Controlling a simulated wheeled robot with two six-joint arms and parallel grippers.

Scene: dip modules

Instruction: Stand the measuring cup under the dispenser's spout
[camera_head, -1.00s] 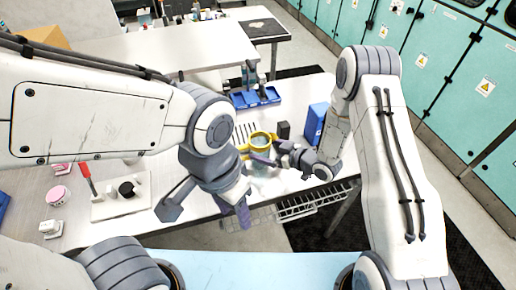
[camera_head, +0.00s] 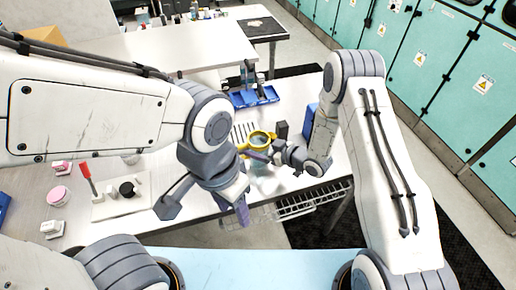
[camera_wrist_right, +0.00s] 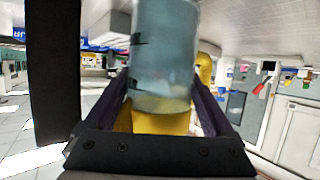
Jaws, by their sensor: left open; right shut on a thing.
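The measuring cup (camera_head: 258,139) has a yellow rim and a clear, bluish body, and it is above the near part of the white table in the head view. My right gripper (camera_head: 266,157) is shut on it from the right. In the right wrist view the cup's bluish cylinder with black marks (camera_wrist_right: 163,60) fills the middle, with yellow between the two fingers (camera_wrist_right: 160,118). Whether its base touches anything is hidden. My left gripper (camera_head: 205,207) is open and empty, lower left of the cup. I cannot clearly make out the dispenser or its spout.
A dark upright block (camera_head: 281,130) stands just right of the cup, and a blue block (camera_head: 311,121) is partly behind my right arm. A blue tray (camera_head: 254,97) lies behind. A white board (camera_head: 118,208) with a black knob and a red-handled item are at left.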

